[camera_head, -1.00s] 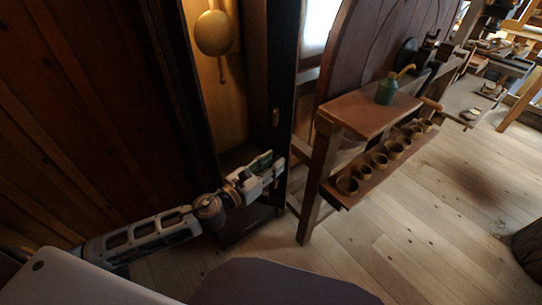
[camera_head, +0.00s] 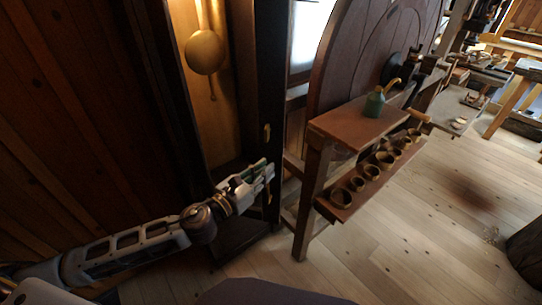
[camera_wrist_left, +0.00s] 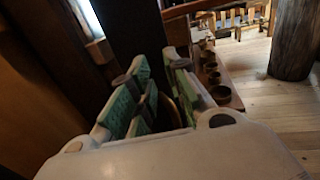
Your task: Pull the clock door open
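The tall clock shows in the head view with its brass pendulum (camera_head: 205,52) hanging in a lit, yellowish case. The dark upright frame of the clock door (camera_head: 257,75) runs along its right side. A small brass fitting (camera_head: 267,133) sits on that frame, just above my left gripper (camera_head: 264,172). The gripper is at the frame's lower part. In the left wrist view, its green-padded fingers (camera_wrist_left: 160,88) stand apart. A thin curved brassy piece (camera_wrist_left: 169,108) shows between them; contact with it is unclear. I cannot tell whether the door is ajar. My right gripper is not in view.
Right of the clock stands a wooden bench (camera_head: 352,122) with a green oil can (camera_head: 374,103) on top and a lower shelf of several small cups (camera_head: 358,183). A large wooden wheel (camera_head: 350,50) rises behind. Plank floor (camera_head: 400,240) is open at front right.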

